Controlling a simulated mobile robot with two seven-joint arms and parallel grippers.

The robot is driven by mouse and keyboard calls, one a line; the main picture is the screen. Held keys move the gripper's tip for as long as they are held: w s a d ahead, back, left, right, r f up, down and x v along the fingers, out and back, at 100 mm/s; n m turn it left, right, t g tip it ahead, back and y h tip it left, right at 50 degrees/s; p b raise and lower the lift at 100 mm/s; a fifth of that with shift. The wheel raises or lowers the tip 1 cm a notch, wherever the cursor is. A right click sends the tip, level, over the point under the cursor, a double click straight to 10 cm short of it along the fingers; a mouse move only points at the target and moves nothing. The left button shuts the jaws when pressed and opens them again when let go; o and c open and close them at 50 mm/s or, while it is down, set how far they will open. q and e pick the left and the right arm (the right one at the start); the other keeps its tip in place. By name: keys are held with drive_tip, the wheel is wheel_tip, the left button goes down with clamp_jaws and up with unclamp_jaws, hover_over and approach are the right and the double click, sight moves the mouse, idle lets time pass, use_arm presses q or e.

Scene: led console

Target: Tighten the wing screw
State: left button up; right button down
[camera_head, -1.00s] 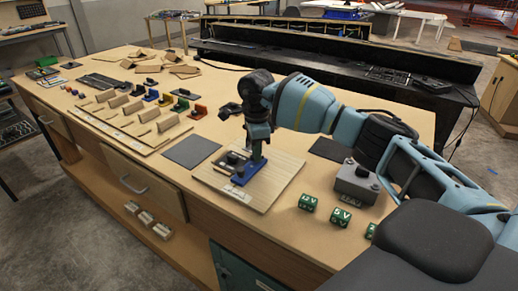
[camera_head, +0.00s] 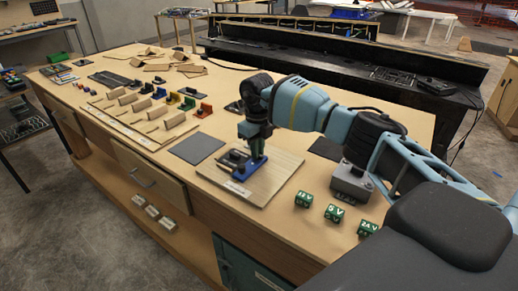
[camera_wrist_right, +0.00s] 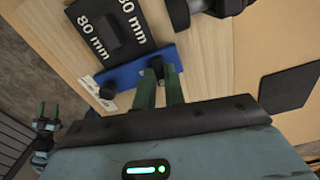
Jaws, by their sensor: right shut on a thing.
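A blue fixture (camera_head: 246,170) stands on a pale wooden board (camera_head: 277,178) near the front of the bench. In the right wrist view it is a long blue bar (camera_wrist_right: 126,74). My right gripper (camera_head: 256,152) points down at it. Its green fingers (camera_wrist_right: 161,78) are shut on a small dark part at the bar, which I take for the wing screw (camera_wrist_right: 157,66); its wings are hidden. Black blocks marked 80 mm (camera_wrist_right: 108,32) lie against the bar. My left gripper (camera_wrist_right: 49,110) appears small at the left of the wrist view, its fingers apart and empty.
A dark grey mat (camera_head: 197,148) lies left of the board. A grey box (camera_head: 351,182) and green voltage blocks (camera_head: 334,213) stand to the right. Several coloured and wooden pieces (camera_head: 187,103) fill the bench's left. Bare bench shows in front of the board.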

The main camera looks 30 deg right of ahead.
drive_tip(key=m, duration=0.5)
drive_tip(key=shift+w+d+r+m, duration=0.1)
drive_tip(key=shift+w+r+m, duration=0.05)
drive_tip(key=shift+r+m, duration=0.2)
drive_tip(key=shift+r, duration=0.1)
drive_tip(key=c, duration=1.5)
unclamp_jaws()
drive_tip(key=shift+o, duration=0.2)
drive_tip(key=shift+f, duration=0.25)
drive_tip(key=shift+r, duration=0.1)
wheel_tip(320, 180, up, 8)
drive_tip(key=shift+f, duration=0.2)
